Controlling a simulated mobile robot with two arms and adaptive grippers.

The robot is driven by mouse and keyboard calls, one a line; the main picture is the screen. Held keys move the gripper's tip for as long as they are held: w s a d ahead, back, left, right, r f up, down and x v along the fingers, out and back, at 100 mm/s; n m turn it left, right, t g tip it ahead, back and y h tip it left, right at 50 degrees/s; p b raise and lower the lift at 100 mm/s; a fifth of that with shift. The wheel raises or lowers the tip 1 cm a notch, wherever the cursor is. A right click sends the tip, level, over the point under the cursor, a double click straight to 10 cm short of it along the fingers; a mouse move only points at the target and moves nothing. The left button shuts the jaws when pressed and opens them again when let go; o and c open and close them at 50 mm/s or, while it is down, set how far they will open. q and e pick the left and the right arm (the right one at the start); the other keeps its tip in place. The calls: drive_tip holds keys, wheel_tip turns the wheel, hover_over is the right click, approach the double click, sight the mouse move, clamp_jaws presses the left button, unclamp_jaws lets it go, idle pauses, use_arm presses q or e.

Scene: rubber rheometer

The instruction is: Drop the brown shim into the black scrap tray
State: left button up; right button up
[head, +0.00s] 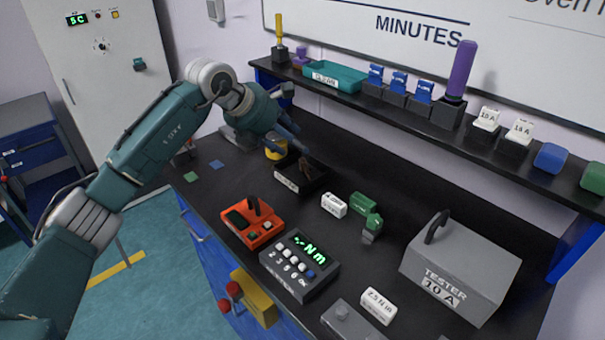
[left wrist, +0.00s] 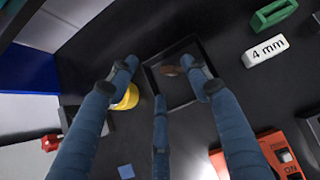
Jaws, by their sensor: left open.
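The black scrap tray (head: 318,183) sits on the dark bench, with a white label on its front. It also shows in the left wrist view (left wrist: 179,92). The brown shim (head: 309,165) shows within the tray's outline. In the left wrist view the brown shim (left wrist: 172,71) appears close to my right-hand finger, which partly covers the area. I cannot tell whether it lies on the tray floor. My left gripper (head: 296,147) is over the tray's far side, fingers spread and open. Its fingers also show apart in the left wrist view (left wrist: 165,80). My right gripper is not in view.
A yellow round object (head: 275,150) stands left of the tray, close to the gripper. An orange device (head: 253,226), a keypad display box (head: 299,263) and green parts (head: 363,203) stand nearer. A grey tester (head: 460,266) is at right. A shelf (head: 420,108) runs behind.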

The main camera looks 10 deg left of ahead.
use_arm(q)
drive_tip(key=v, duration=1.1)
drive_tip(key=shift+s+r, duration=0.15)
drive_tip(key=shift+r, duration=0.05)
drive_tip(key=shift+a, duration=0.15)
